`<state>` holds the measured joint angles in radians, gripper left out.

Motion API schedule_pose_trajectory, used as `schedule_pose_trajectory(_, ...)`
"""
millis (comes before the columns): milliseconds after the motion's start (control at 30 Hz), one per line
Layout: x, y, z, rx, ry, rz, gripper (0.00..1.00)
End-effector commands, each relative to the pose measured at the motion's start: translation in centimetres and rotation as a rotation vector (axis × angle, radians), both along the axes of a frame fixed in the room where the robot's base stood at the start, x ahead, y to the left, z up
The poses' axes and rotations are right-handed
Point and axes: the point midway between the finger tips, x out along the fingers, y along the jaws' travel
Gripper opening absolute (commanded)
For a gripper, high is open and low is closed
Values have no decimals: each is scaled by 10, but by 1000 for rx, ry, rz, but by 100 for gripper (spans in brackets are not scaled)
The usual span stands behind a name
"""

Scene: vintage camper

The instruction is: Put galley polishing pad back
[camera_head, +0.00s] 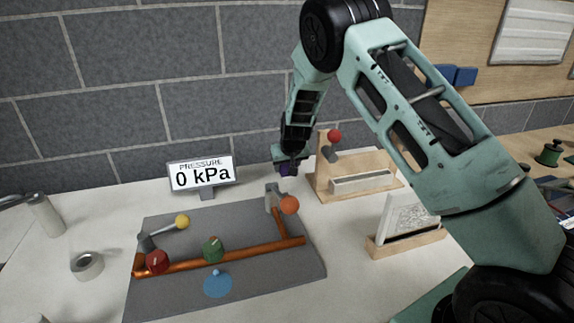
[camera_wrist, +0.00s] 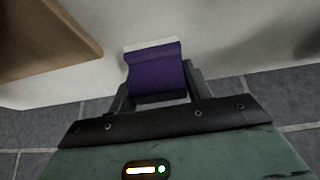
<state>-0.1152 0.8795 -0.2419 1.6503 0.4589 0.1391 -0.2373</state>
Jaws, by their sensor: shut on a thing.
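A purple block with a pale edge, which looks like the polishing pad (camera_wrist: 155,74), sits between the fingers of my gripper (camera_wrist: 158,82) in the wrist view. The gripper is shut on it. In the head view my gripper (camera_head: 287,160) hangs low over the back of the white counter, just left of a wooden stand (camera_head: 360,165). Only a small dark purple bit of the pad (camera_head: 287,170) shows there. I cannot tell whether the pad touches the counter. Which place belongs to the pad is not clear from these views.
The stand carries a red-knobbed lever (camera_head: 334,137). A grey board (camera_head: 230,285) with copper pipe and coloured knobs lies in front. A pressure display (camera_head: 202,175) stands left of my gripper, and a wooden card holder (camera_head: 405,240) stands right. A tape roll (camera_head: 87,265) lies far left.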

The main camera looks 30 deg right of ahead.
Motion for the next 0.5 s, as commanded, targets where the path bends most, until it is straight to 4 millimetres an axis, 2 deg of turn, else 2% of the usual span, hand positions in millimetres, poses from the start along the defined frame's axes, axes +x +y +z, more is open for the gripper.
schedule_pose_trajectory(167, 0, 0, -3, 0, 0, 0, 28)
schedule_pose_trajectory(200, 0, 0, -2, 0, 0, 0, 58)
schedule_pose_trajectory(267, 0, 0, -2, 0, 0, 0, 71)
schedule_pose_trajectory(500, 0, 0, -2, 0, 0, 0, 71)
